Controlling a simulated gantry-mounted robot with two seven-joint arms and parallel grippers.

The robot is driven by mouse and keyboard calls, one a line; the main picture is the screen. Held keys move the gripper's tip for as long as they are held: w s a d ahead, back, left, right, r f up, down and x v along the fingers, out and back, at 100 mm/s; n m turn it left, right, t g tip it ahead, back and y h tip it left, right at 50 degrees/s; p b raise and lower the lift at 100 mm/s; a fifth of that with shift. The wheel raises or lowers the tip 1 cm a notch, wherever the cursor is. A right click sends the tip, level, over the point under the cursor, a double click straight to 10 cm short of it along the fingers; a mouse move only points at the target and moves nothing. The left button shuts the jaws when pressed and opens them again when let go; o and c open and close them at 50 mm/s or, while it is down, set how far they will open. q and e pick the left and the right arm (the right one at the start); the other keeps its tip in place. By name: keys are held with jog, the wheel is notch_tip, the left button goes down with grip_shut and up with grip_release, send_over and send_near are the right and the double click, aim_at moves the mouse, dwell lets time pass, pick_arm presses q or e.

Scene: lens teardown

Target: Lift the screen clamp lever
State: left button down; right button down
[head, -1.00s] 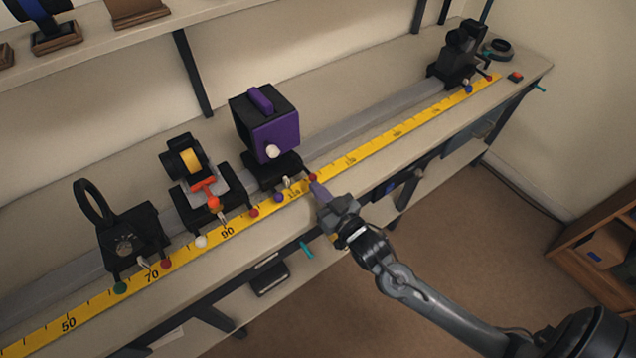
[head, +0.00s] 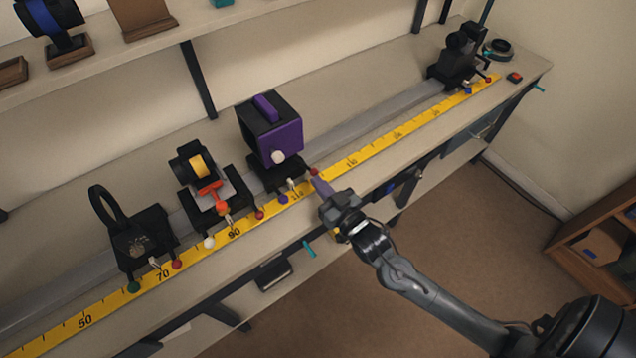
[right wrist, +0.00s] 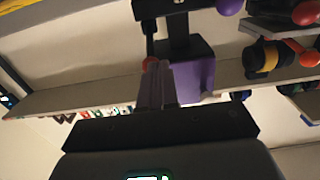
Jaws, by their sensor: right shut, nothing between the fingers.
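The purple-fronted black box (head: 277,135) stands on a black carriage on the bench rail. I take it for the screen, but no label shows. At its carriage foot are a purple ball (head: 283,199) and a red ball (head: 314,171). The red ball sits on a thin dark stem in the right wrist view (right wrist: 151,64) and looks like the clamp lever's end. My right gripper (head: 319,183) is shut and empty, its tips close to the red ball. I cannot tell whether they touch it. My left gripper is out of view.
A yellow scale (head: 370,150) runs along the bench front. A carriage with a yellow roller (head: 199,165) and one with a black ring (head: 108,206) stand to the left. Another black unit (head: 457,62) stands far right. The rail between is clear.

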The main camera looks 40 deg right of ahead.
jog(key=s+p, duration=0.2)
jog(key=s, duration=0.4)
jog(key=shift+a+f, duration=0.1)
jog(key=shift+f, duration=0.05)
dwell(0.4)
